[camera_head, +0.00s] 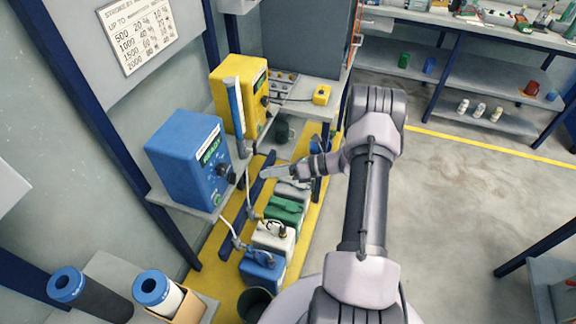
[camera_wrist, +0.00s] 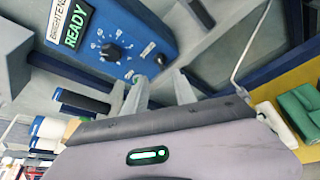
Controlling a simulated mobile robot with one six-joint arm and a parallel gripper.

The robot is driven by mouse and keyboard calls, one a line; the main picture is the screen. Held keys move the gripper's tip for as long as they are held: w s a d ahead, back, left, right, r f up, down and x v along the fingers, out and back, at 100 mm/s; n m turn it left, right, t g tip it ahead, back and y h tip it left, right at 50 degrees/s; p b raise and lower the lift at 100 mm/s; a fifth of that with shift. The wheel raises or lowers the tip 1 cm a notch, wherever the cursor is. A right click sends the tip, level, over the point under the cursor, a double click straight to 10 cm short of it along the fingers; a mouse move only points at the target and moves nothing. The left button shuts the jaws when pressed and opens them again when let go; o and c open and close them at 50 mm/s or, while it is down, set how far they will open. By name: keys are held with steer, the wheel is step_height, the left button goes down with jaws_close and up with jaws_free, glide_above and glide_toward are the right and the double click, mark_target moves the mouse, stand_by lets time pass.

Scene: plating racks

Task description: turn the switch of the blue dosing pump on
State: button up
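The blue dosing pump (camera_head: 182,165) stands on a shelf at the left in the head view. Its front carries a lit green display reading READY and dark controls. I cannot tell the switch's position. My gripper (camera_head: 268,170) is right of the pump, apart from it in the head view. In the wrist view my gripper's fingers (camera_wrist: 158,84) look parted and empty, pointing toward the pump's front.
Below are blue, white and green canisters (camera_head: 285,212) with hoses. Open floor is to the right.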

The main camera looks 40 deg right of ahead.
steer(key=v, duration=0.6)
steer(key=shift+s+p, duration=0.15)
steer(key=shift+p, duration=0.25)
steer(key=shift+d+r, duration=0.1)
steer(key=s+a+r+n+g+h+b, duration=0.25)
steer(key=a+r+n+g, duration=0.45)
steer(key=a+r+n, duration=1)
steer(key=s+a+r+n+t+h, duration=0.1)
steer(key=s+a+r+n+h, duration=0.2)
steer(key=s, duration=0.5)
steer(key=s+a+r+n+t+h, duration=0.2)
steer(key=s+a+r+n, duration=0.3)
steer(key=s+a+n, duration=0.3)
steer(key=shift+s+n+h+b, duration=0.4)
steer(key=shift+s+n+h, duration=0.15)
steer(key=shift+n, duration=0.45)
steer(key=shift+o, duration=0.2)
